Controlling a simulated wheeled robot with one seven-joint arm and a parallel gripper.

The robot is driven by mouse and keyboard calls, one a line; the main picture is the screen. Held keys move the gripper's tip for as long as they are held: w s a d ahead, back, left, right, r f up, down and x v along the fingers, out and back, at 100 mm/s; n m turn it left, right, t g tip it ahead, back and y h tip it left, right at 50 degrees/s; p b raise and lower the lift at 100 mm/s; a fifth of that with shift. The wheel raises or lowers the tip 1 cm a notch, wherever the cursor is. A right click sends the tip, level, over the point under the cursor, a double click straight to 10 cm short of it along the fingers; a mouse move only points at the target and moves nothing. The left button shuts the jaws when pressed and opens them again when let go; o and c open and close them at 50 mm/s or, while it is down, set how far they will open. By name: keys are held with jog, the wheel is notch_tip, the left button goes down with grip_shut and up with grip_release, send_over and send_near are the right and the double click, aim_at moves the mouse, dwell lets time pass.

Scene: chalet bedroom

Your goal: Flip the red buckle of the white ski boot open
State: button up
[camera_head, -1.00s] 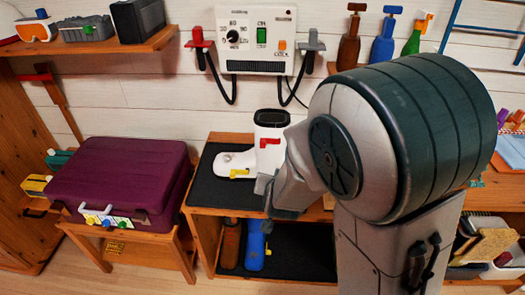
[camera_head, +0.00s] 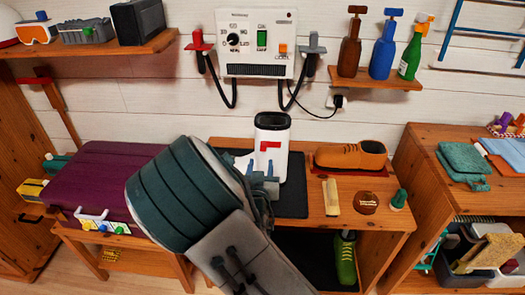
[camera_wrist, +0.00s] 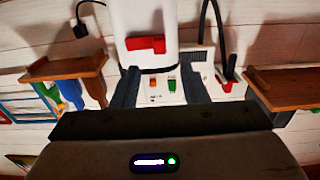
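The white ski boot (camera_head: 271,133) stands upright on a dark mat (camera_head: 292,198) on the wooden bench. Its red buckle (camera_head: 268,146) is on the upper shaft, an L shape in the head view. My gripper (camera_head: 258,178) is low in front of the boot, partly hidden by my arm. In the wrist view, which looks upside down, the boot (camera_wrist: 185,22) and red buckle (camera_wrist: 145,44) are at the top. There my gripper's two fingers (camera_wrist: 160,88) are spread, with no object visibly held; contact with the boot cannot be told.
A brown shoe (camera_head: 350,155), a brush (camera_head: 331,197), a round tin (camera_head: 365,202) and a green-capped item (camera_head: 399,199) lie right of the boot. A purple suitcase (camera_head: 85,180) is at left. A wall control panel (camera_head: 256,42) with hanging cables is behind and above.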

aim_at(263, 148)
jog(key=w, duration=0.7)
jog(key=shift+w+d, duration=0.15)
jog(key=shift+w, duration=0.1)
grip_shut()
